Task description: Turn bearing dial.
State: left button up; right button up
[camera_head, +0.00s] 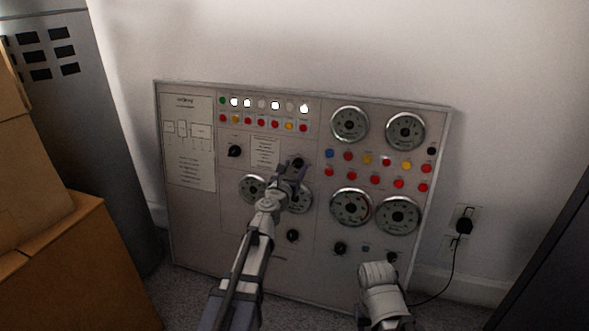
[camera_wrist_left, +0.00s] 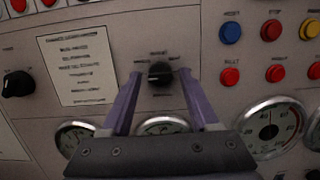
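A grey control panel (camera_head: 285,270) leans against the wall, with several black dials on it. My left gripper (camera_head: 294,168) is at the upper middle of the panel, in front of a black dial (camera_wrist_left: 160,73). In the left wrist view, the fingers (camera_wrist_left: 160,78) are spread, one on each side of this dial, with a gap on both sides. The small print around the dial is too blurred to read, so I cannot tell if it is the bearing dial. My right arm shows at the lower right in the head view; its gripper cannot be seen.
Another black dial (camera_head: 234,151) sits left of a printed label (camera_head: 265,151). Round gauges (camera_head: 350,124) and coloured buttons (camera_head: 383,162) fill the right side. Cardboard boxes (camera_head: 70,270) stand at the left. A plug with a cord (camera_head: 464,225) is at the right wall.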

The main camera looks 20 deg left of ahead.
pick_arm(q)
grip_shut()
dwell(0.5)
